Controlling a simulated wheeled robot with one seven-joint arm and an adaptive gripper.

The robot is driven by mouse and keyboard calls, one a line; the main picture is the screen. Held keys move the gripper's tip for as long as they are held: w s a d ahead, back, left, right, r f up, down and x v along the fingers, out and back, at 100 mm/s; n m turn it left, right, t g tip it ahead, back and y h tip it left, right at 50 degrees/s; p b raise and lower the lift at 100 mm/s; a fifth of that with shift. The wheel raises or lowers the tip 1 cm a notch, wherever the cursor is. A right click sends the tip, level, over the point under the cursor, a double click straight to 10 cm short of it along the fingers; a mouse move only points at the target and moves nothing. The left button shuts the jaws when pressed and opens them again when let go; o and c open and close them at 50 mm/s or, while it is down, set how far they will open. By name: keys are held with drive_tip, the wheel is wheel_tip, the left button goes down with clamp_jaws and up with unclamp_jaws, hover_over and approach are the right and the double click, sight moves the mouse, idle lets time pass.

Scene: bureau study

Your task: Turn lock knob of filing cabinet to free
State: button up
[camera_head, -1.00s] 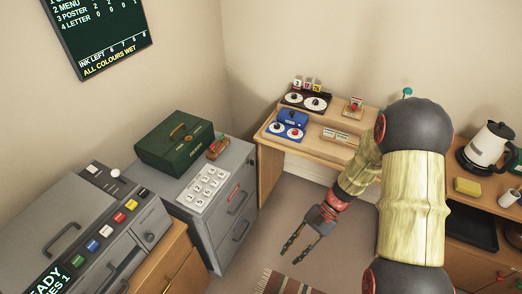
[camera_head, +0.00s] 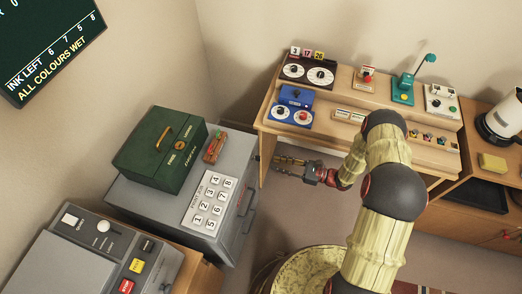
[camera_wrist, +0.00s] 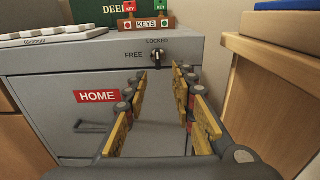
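The grey filing cabinet (camera_head: 228,230) stands left of centre in the head view; its front face (camera_wrist: 45,125) fills much of the wrist view. Its lock knob (camera_wrist: 157,59) is a small dark and metal piece near the top right of that face. "FREE" is printed to its left and "LOCKED" above it. The knob seems to point up, toward "LOCKED". My gripper (camera_wrist: 157,80) is open and empty, its fingers on either side of the line to the knob and apparently short of it. In the head view my gripper (camera_head: 276,162) points left toward the cabinet; the knob is hidden there.
A green box (camera_head: 160,150), a key rack (camera_head: 215,146) and a number pad (camera_head: 208,202) sit on the cabinet. A wooden desk (camera_head: 335,128) with devices stands behind my gripper; a wooden side (camera_wrist: 265,95) rises close on the right in the wrist view. A round basket (camera_head: 305,270) stands below.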

sight(256, 158)
drive_tip(key=b+x, duration=0.1)
drive_tip(key=x, duration=0.6)
drive_tip(key=shift+a+r, duration=0.35)
drive_tip(key=shift+c, duration=1.3)
drive_tip(key=c, duration=0.4)
clamp_jaws()
